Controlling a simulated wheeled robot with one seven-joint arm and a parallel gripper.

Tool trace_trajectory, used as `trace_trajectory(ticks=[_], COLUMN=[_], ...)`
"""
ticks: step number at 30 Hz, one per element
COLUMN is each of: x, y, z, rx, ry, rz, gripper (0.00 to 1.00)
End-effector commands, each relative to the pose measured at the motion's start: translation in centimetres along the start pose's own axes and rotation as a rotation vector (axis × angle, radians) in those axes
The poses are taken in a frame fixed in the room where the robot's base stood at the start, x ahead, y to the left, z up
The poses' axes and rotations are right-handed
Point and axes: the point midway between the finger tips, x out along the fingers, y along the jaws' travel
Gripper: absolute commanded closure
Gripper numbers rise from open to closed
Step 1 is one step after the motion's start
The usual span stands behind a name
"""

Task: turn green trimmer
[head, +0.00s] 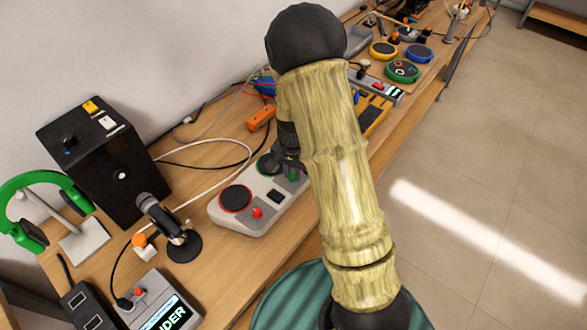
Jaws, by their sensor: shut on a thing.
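A light grey control box (238,221) lies on the wooden bench left of my arm. It carries a black disc with a red ring (235,198), a red button (257,213) and a dark disc with a green ring (267,166). My gripper (291,172) points down over the box's far right part, partly behind my arm. It is shut on the green trimmer (293,176), of which only a small green patch shows between the dark fingers. My arm hides the right end of the box, and the trimmer's turn angle cannot be told.
A microphone (168,226), a black speaker box (105,160) and green headphones (35,190) stand at left. An orange block (261,118) and cables lie behind the grey box. Round coloured pads (402,71) sit farther along the bench. The floor at right is clear.

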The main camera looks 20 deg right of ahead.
Motion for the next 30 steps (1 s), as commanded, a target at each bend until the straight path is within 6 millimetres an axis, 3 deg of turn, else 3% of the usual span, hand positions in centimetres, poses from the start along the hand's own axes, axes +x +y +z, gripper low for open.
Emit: trace_trajectory(ticks=[18,30], x=[-0.35,-0.19], y=[-0.12,-0.14], z=[-0.27,-0.29], rx=[0.541,0.673], ry=[0.006,0.006], rz=[-0.004,-0.006], gripper=[1.00,1.00])
